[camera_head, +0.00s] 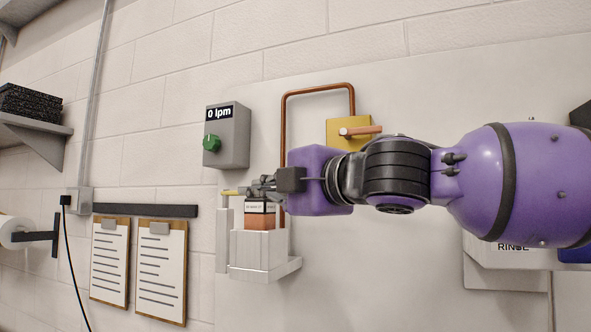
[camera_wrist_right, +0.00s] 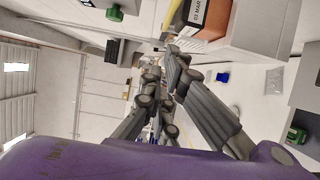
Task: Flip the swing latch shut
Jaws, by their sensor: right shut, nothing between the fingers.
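A pale holder (camera_head: 270,248) is mounted on the wall, with an orange and black block with a white label (camera_head: 261,221) in it. The block also shows in the wrist view (camera_wrist_right: 212,18). A thin yellow bar (camera_head: 230,193), apparently the swing latch's handle, sticks out left at the top of a pale upright (camera_head: 223,240). My right gripper (camera_head: 254,189) is shut and empty, above the block, with its tips close to the yellow bar's right end. I cannot tell whether they touch. The fingers hide part of the latch. My left gripper is not in view.
A grey box with a green knob (camera_head: 211,142) reads "0 lpm" above left. A copper pipe (camera_head: 318,88) runs behind my right gripper. A yellow plate (camera_head: 341,124) with a copper-coloured peg is above my arm. Clipboards (camera_head: 161,270) hang lower left.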

